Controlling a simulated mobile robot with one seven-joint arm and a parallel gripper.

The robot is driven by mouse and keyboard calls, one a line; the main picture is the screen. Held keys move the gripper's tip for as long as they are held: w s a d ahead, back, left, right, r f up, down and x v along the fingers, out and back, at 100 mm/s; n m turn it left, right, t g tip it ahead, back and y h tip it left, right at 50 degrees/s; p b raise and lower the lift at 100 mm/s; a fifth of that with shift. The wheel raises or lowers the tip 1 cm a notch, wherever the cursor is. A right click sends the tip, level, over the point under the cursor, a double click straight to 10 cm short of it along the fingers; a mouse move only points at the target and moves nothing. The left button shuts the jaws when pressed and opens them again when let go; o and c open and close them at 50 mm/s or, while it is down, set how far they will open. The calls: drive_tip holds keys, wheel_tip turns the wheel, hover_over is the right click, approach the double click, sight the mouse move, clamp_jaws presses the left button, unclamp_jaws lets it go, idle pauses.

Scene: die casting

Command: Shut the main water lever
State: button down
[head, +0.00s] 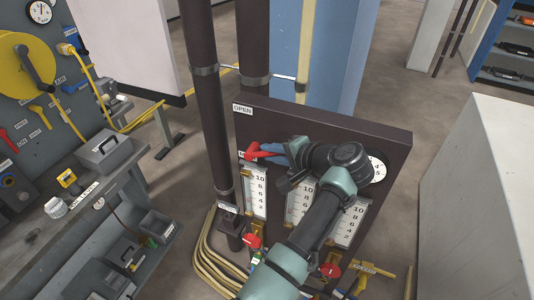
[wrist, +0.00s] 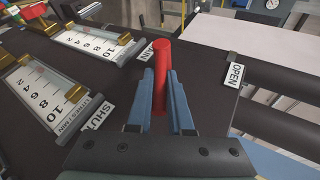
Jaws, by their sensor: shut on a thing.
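The main water lever is a red handle (wrist: 160,75) on a dark panel (head: 370,125), beside a MAIN label (wrist: 147,55). In the wrist view it stands between the two blue fingers of my gripper (wrist: 160,92), which is shut on it. In the head view the red lever (head: 254,152) shows at the panel's left edge, with my gripper (head: 272,150) reaching it from the right. The OPEN label (wrist: 235,71) lies to the right in the wrist view.
Flow gauges (head: 256,190) sit below the lever, with red valve handles (head: 252,241) under them. Dark vertical pipes (head: 205,100) rise beside and behind the panel. A workbench (head: 110,190) stands left and a pale block (head: 490,190) right.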

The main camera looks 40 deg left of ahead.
drive_tip(key=f+y+b, duration=0.1)
drive_tip(key=b, duration=0.1)
drive_tip(key=f+m+y+b, duration=0.1)
drive_tip(key=y+b, duration=0.1)
drive_tip(key=f+y+b, duration=0.1)
drive_tip(key=y+b, duration=0.1)
drive_tip(key=b, duration=0.1)
drive_tip(key=shift+w+d+f+m, duration=0.1)
drive_tip(key=shift+d+f+m, duration=0.05)
drive_tip(key=shift+d+m, duration=0.2)
drive_tip(key=c, duration=0.8)
unclamp_jaws()
drive_tip(key=shift+c, duration=0.2)
drive_tip(key=s+d+b, duration=0.1)
drive_tip(key=s+d, duration=0.1)
drive_tip(key=d, duration=1)
drive_tip(key=shift+d+r+b, duration=0.4)
drive_tip(key=shift+r, duration=0.05)
